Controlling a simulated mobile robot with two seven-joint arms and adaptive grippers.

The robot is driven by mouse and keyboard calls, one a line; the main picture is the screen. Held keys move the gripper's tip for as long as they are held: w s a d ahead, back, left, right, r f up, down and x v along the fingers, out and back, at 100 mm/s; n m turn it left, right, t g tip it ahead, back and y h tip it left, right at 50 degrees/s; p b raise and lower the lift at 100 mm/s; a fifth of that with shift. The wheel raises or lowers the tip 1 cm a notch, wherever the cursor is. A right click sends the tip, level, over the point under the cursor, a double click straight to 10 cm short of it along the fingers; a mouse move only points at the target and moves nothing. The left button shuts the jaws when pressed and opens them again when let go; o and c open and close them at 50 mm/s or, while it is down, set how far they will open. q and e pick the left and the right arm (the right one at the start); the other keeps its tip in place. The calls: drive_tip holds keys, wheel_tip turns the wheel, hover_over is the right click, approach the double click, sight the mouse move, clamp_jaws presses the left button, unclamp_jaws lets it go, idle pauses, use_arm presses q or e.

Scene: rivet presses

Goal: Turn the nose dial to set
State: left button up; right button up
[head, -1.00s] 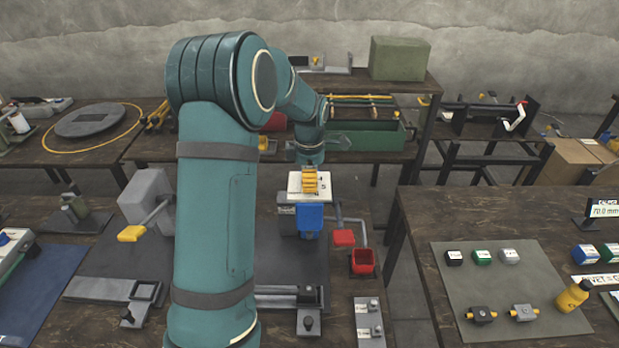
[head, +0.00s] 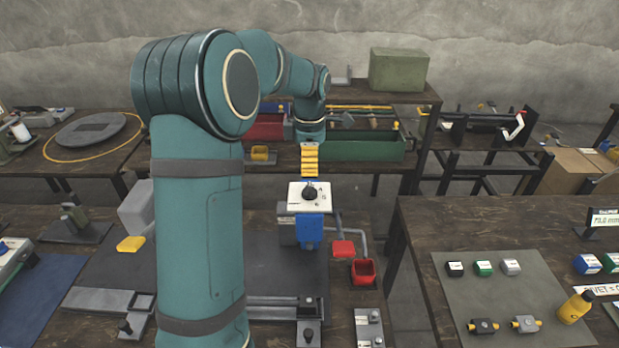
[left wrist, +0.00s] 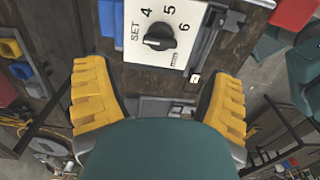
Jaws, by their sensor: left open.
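The nose dial is a black knob (head: 310,191) on a white plate (head: 295,197), on top of a machine with a blue front part. In the left wrist view, the knob (left wrist: 160,37) has SET, 4, 5 and 6 printed around it. A pale mark shows on the knob's side towards SET; the exact alignment is hard to tell. My left gripper (head: 310,174) has yellow ribbed fingers and hangs above and behind the dial, apart from it. In the left wrist view, the gripper (left wrist: 160,76) is open and empty, its fingers wide apart. My right gripper is out of view.
A green tray (head: 362,147) stands on the bench behind. The right table (head: 415,215) carries a grey mat with small parts.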

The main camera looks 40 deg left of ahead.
use_arm(q)
wheel_tip(320, 180, up, 3)
drive_tip(key=shift+r, duration=0.1)
drive_tip(key=shift+s, duration=0.1)
idle(0.6)
